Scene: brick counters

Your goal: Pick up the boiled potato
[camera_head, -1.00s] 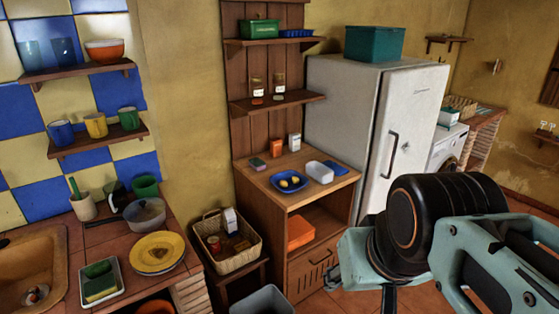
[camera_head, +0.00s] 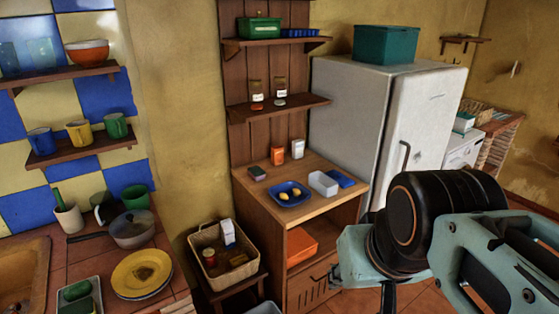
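Two small yellowish lumps lie in a blue dish on top of the wooden cabinet; one looks like the boiled potato (camera_head: 296,194), but they are too small to tell for sure. The blue dish (camera_head: 275,200) sits near the cabinet's front edge. My gripper (camera_head: 345,275) shows at the lower right, in front of the cabinet and apart from the dish. Its fingers are mostly hidden, so I cannot tell whether it is open.
On the wooden cabinet (camera_head: 325,211) stand a white container (camera_head: 322,184), a blue box (camera_head: 341,177) and small packets. A wicker basket (camera_head: 205,270) is at its left. The white fridge (camera_head: 345,110) is to the right. A counter with plates (camera_head: 141,272) is at far left.

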